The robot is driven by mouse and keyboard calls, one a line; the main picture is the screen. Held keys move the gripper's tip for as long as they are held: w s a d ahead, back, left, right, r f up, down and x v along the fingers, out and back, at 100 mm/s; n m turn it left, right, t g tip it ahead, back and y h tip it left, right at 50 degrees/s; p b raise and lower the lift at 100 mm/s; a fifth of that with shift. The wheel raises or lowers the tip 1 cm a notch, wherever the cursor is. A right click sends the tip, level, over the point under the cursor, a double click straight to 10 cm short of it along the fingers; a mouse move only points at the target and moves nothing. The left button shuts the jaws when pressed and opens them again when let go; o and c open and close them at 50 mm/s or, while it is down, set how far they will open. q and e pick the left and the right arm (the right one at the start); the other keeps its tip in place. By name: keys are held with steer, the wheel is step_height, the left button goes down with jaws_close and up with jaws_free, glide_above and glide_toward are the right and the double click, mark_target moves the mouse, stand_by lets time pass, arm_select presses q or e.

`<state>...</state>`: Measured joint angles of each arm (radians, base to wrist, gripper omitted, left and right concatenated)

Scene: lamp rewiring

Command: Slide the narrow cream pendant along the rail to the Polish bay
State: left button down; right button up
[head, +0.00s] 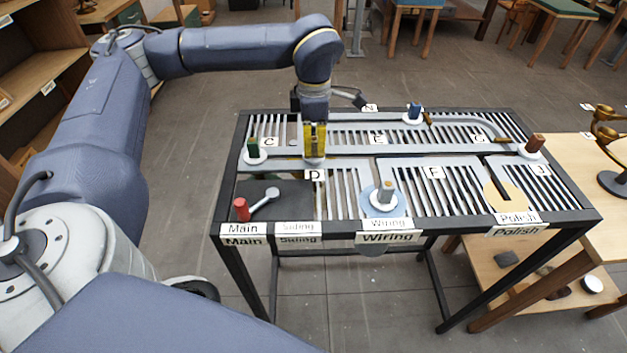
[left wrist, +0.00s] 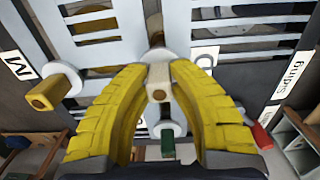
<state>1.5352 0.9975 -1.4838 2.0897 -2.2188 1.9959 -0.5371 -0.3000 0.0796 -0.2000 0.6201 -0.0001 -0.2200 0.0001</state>
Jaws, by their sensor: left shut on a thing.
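My left gripper (head: 315,143) is at the left part of the rail table, its yellow fingers pointing down above a pale round base. In the left wrist view, the two yellow fingers (left wrist: 160,95) are shut on a narrow cream block (left wrist: 158,83), the pendant, with a pale disc (left wrist: 157,57) beyond it. In the head view the fingers mostly hide this pendant. The Polish bay (head: 505,195), a tan disc with a slot, is at the front right above the Polish label (head: 516,218). My right gripper is not in view.
Other pendants on the rails are green (head: 253,146), blue (head: 414,110) and red-brown (head: 535,143). A grey pendant (head: 386,190) stands at the blue Wiring disc. A wooden table (head: 600,155) adjoins at right.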

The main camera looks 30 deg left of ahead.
arm_select(q)
steer(key=shift+w+d, duration=2.05)
steer(key=shift+d, duration=0.95)
steer(key=shift+w+d, duration=2.1)
steer(key=shift+d, duration=0.95)
steer(key=shift+w+d, duration=2.05)
steer(key=shift+d, duration=0.95)
steer(key=shift+w+d, duration=1.9)
steer(key=shift+d, duration=0.85)
steer(key=shift+w+d, duration=1.9)
steer(key=shift+d, duration=0.85)
steer(key=shift+w+d, duration=1.9)
steer(key=shift+d, duration=0.85)
steer(key=shift+s+d, duration=1.3)
steer(key=shift+s, duration=0.65)
steer(key=shift+s+d, duration=1.35)
steer(key=shift+s, duration=0.6)
steer(key=shift+s+d, duration=1.3)
steer(key=shift+s, duration=0.65)
